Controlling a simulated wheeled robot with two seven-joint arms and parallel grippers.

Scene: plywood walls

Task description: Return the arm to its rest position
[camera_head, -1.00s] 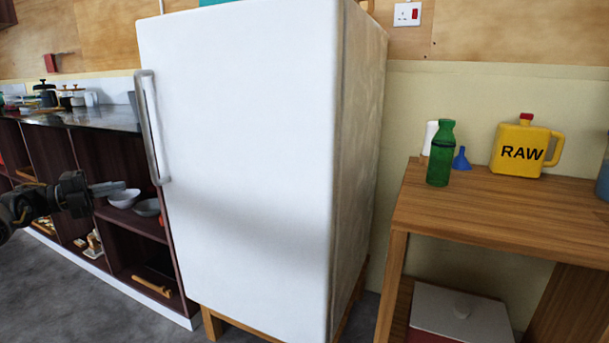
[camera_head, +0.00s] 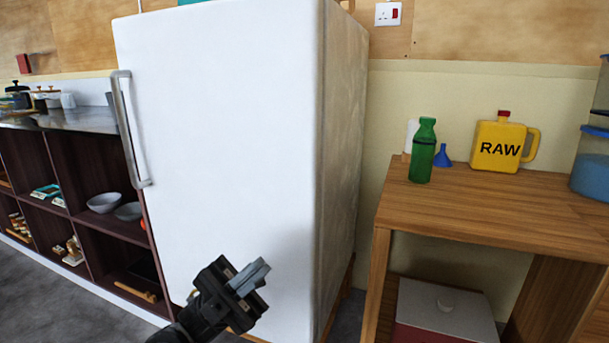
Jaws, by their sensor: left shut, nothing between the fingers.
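My left gripper (camera_head: 256,274) is in the lower middle of the head view, in front of the lower part of the white fridge (camera_head: 220,120). Its fingers are shut with nothing between them, and they point up and to the right. The fridge door is closed, and its grey handle (camera_head: 129,130) is on the left edge, well away from the gripper. My right gripper is not in view.
A wooden table (camera_head: 490,205) at the right holds a green bottle (camera_head: 423,152), a blue funnel (camera_head: 442,157) and a yellow RAW jug (camera_head: 498,147). A lidded box (camera_head: 445,312) stands below. Dark open shelves (camera_head: 100,165) with bowls are at the left.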

